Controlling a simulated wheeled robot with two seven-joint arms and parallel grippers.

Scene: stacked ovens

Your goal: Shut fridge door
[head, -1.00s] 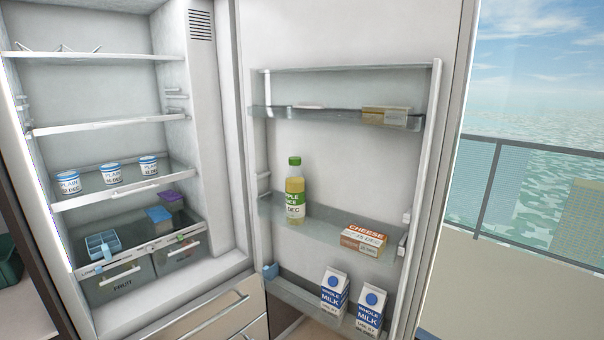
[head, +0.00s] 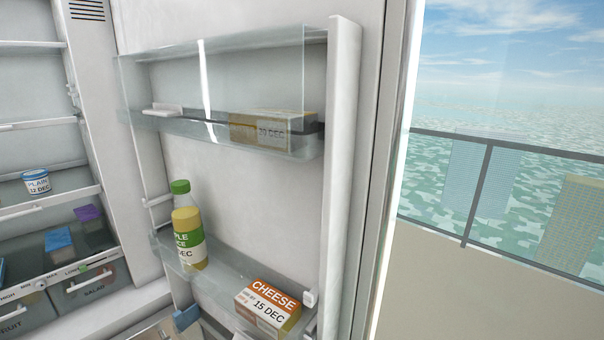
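The fridge door (head: 270,190) stands open, with its inner side and shelves facing me. Its free edge (head: 345,180) is on the right, next to the outdoor view. The fridge interior (head: 35,100) shows at the left, with shelves and drawers. On the door's middle shelf are a juice bottle (head: 188,235) with a green cap and a cheese box (head: 268,305). The upper door shelf (head: 225,140) holds a tan box (head: 272,128). Neither of my grippers is in view.
Inside the fridge are a yogurt tub (head: 37,182), a blue-topped container (head: 58,242), a purple-topped container (head: 90,218) and a salad drawer (head: 88,288). Right of the door are a pale low wall (head: 480,290) and a dark railing (head: 510,148).

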